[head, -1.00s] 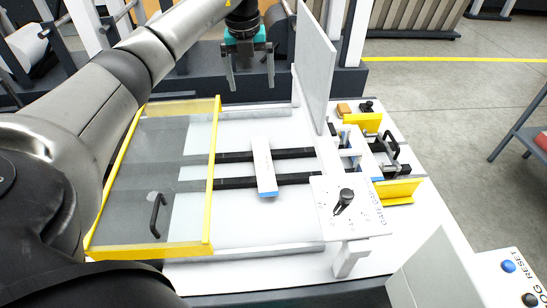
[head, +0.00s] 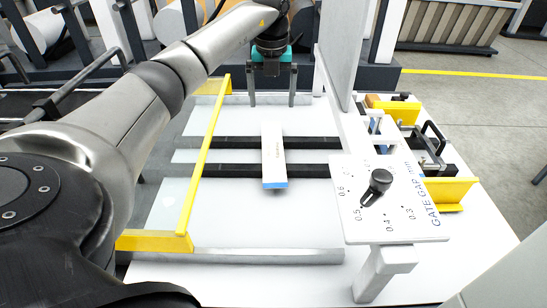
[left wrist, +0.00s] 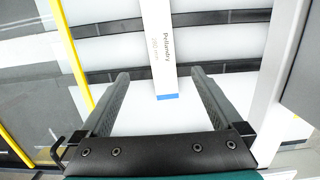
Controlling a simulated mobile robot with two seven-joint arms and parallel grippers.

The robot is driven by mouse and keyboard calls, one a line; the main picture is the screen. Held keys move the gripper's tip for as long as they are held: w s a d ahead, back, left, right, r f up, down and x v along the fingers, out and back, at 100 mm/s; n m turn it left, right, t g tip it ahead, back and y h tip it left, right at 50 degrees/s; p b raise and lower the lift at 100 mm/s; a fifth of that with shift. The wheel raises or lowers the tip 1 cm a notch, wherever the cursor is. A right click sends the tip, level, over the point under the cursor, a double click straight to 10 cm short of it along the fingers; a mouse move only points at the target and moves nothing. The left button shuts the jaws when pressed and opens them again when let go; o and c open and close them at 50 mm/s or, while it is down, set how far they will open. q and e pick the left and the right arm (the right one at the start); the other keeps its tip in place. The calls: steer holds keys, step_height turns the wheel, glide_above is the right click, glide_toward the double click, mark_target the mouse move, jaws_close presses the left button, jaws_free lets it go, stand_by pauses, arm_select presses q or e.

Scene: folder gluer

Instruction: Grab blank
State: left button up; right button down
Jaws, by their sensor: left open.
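The blank (head: 273,157) is a narrow white strip with small print and a blue end. It lies across two dark belts (head: 225,170) on the white machine bed. My left gripper (head: 272,103) is open and empty, just beyond the far end of the blank in the head view. In the left wrist view the blank (left wrist: 158,45) runs down toward the gap between the open fingers (left wrist: 158,80), its blue end pointing at the gripper. Nothing is between the fingers that I can see clearly held. My right gripper is not in view.
A yellow-framed guard (head: 205,150) stands left of the blank. A tall white plate (head: 338,60) rises to the right of the gripper. A gate-gap dial panel (head: 390,205) with a black knob stands at the right front. The bed in front of the blank is clear.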

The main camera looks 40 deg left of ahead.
arm_select(q)
steer(key=b, duration=0.2)
glide_above(273, 150)
step_height(273, 150, down, 10)
steer(key=shift+s+f, duration=0.15)
step_height(273, 150, down, 4)
steer(key=shift+d+f+b, duration=0.15)
steer(key=shift+f+b, duration=0.05)
steer(key=shift+b, duration=0.35)
steer(key=shift+f, duration=0.3)
steer(key=shift+c, duration=1.1)
steer(key=c, duration=0.9)
steer(key=shift+c, duration=0.4)
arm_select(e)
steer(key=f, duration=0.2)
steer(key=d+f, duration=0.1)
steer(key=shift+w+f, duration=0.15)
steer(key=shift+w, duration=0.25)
arm_select(q)
steer(key=shift+r, duration=0.1)
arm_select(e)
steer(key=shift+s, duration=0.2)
